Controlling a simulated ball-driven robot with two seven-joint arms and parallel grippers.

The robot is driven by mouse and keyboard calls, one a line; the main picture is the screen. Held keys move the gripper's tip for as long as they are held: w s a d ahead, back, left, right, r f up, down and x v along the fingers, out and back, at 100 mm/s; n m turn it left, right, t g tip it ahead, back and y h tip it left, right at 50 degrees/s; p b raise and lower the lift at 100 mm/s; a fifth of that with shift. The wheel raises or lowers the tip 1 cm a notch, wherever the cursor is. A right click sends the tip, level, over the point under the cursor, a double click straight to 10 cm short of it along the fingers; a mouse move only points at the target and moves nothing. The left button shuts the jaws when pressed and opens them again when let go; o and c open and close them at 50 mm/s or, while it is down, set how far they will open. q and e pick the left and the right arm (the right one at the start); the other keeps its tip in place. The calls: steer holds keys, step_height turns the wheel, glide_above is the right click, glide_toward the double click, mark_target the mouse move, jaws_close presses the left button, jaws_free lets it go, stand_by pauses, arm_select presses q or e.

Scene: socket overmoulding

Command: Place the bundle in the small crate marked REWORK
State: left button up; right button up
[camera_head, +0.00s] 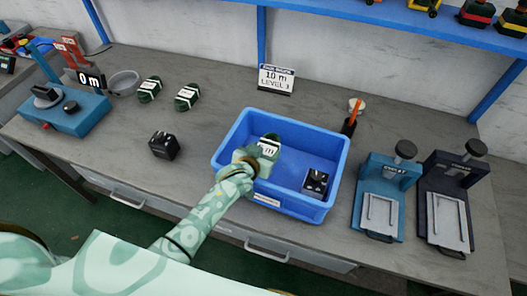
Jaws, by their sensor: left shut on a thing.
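My left gripper (256,160) is shut on a dark green bundle (270,140) with a white label ending in "m". It holds the bundle over the left part of the blue crate (229,136). I cannot tell whether the bundle touches the crate floor. The crate has a small white label (267,200) on its front wall, too small to read. Inside the crate, at the right, lies a black block-like part (315,182). I see no other crate. My right gripper is out of view.
Two more green bundles (149,90) (187,97) lie at the back left, near a grey bowl (124,82). A black block (164,146) sits left of the crate. A blue device (75,115) stands far left. Blue (382,195) and black (450,195) fixtures stand right.

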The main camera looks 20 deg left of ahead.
mark_target(265, 151)
arm_select(q)
steer(key=shift+s+f, duration=0.35)
steer(key=shift+f, duration=0.25)
steer(key=o, duration=1)
steer(key=shift+s+f, duration=0.1)
steer(key=shift+f, duration=0.05)
steer(key=shift+o, duration=0.2)
steer(key=shift+r, duration=0.25)
steer(key=s+r+p, duration=0.2)
steer(key=r, duration=0.1)
steer(key=shift+s+a, duration=0.3)
steer(key=shift+s, duration=0.1)
steer(key=p+v, duration=0.2)
steer(key=v, duration=0.6)
